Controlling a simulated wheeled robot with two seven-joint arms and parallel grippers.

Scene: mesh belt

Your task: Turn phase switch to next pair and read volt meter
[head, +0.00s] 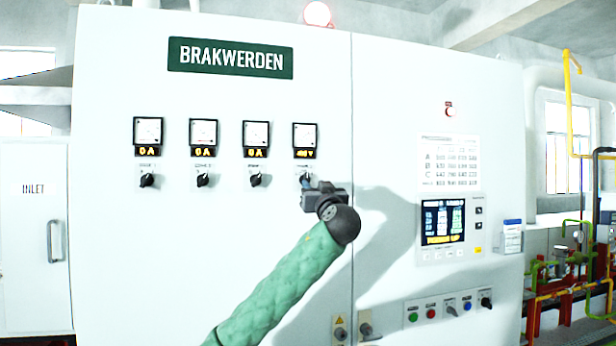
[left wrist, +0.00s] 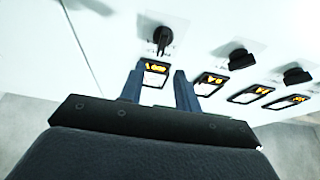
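The volt meter (head: 305,135) is the rightmost of the row of white-faced dials on the cabinet; its yellow display seems to end in V, but the digits are too small to read. The black phase switch (head: 305,178) sits below it, partly hidden by my left gripper (head: 308,186). In the left wrist view the picture is turned over: the phase switch (left wrist: 162,38) stands beyond the two blue fingertips (left wrist: 158,68). The fingers are apart with nothing held between them, and the volt meter's display (left wrist: 155,68) shows in the gap behind. My right gripper is not in view.
Three other meters (head: 203,132) with amber displays and black switches (head: 202,180) line up to the left. A screen panel (head: 443,222) is at the right, with a row of buttons and switches (head: 449,308) below. A lamp (head: 317,14) glows on top.

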